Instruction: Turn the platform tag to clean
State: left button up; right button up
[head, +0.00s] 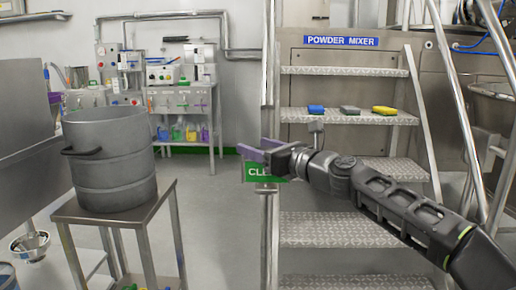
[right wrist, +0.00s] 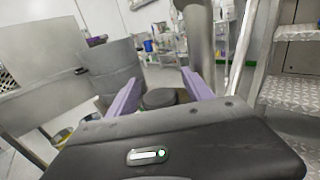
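The platform tag (head: 262,173) is a green plate with white letters. It hangs by the stair's left handrail post in the head view. The letters "CLE" show, and the rest is hidden behind my right gripper. My right gripper (head: 254,147) has purple fingers and is just above and in front of the tag. Its fingers also show in the right wrist view (right wrist: 162,92), spread apart with nothing clearly held between them. I cannot tell whether the gripper touches the tag. My left gripper is not in view.
The handrail post (head: 270,75) rises beside the metal steps (head: 330,229). Blue, grey and yellow blocks (head: 350,110) lie on a step under the "POWDER MIXER" sign (head: 341,41). A steel drum (head: 110,160) stands on a table at left. Floor between is clear.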

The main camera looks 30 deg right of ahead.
jog(key=shift+s, duration=0.1)
jog(key=shift+s+d, duration=0.2)
jog(key=shift+s, duration=0.3)
jog(key=s+p, duration=0.2)
jog(key=s, duration=0.4)
jog(key=shift+s+d+p, duration=0.3)
jog(key=shift+d+p, duration=0.05)
jog(key=shift+p, duration=0.05)
